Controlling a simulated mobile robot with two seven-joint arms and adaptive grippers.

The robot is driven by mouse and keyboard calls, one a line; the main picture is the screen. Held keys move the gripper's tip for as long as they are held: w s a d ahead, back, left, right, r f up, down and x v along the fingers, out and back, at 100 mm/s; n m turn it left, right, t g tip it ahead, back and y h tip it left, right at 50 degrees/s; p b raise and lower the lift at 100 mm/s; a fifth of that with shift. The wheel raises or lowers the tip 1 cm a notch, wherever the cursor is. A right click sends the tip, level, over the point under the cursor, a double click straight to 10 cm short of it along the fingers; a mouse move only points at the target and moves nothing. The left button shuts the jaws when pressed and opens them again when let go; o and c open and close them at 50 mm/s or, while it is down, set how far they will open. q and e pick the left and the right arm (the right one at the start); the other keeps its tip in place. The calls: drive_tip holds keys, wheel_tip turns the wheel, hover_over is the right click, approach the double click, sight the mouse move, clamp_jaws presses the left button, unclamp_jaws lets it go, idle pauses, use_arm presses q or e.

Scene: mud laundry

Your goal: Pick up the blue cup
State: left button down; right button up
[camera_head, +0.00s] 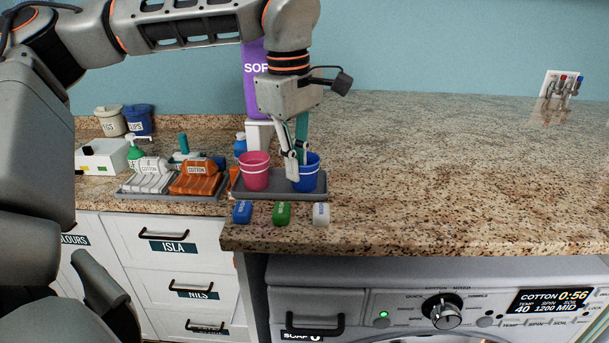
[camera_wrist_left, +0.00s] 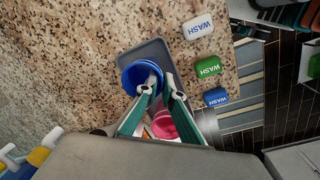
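The blue cup (camera_head: 307,178) stands upright at the right end of a grey tray (camera_head: 280,193). It also shows in the left wrist view (camera_wrist_left: 130,78), seen into its mouth. My left gripper (camera_head: 297,165) points down at the cup's left side. In the left wrist view my left gripper (camera_wrist_left: 160,90) has its fingers apart: one fingertip overlaps the cup's mouth, the other is just outside the rim. The cup wall lies between them; contact cannot be told. The pink cup (camera_head: 255,172) stands close to the left on the same tray. My right gripper is not in view.
Blue, green and white wash pods (camera_head: 282,213) lie in front of the tray at the counter edge. A purple bottle (camera_head: 254,90) stands behind. A second tray holds folded cloths (camera_head: 195,177) at the left. The granite counter (camera_head: 430,160) to the right is clear.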

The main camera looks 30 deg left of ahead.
use_arm(q)
drive_tip(key=shift+r, duration=0.1)
idle(0.3)
drive_tip(key=shift+r, duration=0.45)
wheel_tip(320, 180, up, 19)
drive_tip(key=p, duration=0.4)
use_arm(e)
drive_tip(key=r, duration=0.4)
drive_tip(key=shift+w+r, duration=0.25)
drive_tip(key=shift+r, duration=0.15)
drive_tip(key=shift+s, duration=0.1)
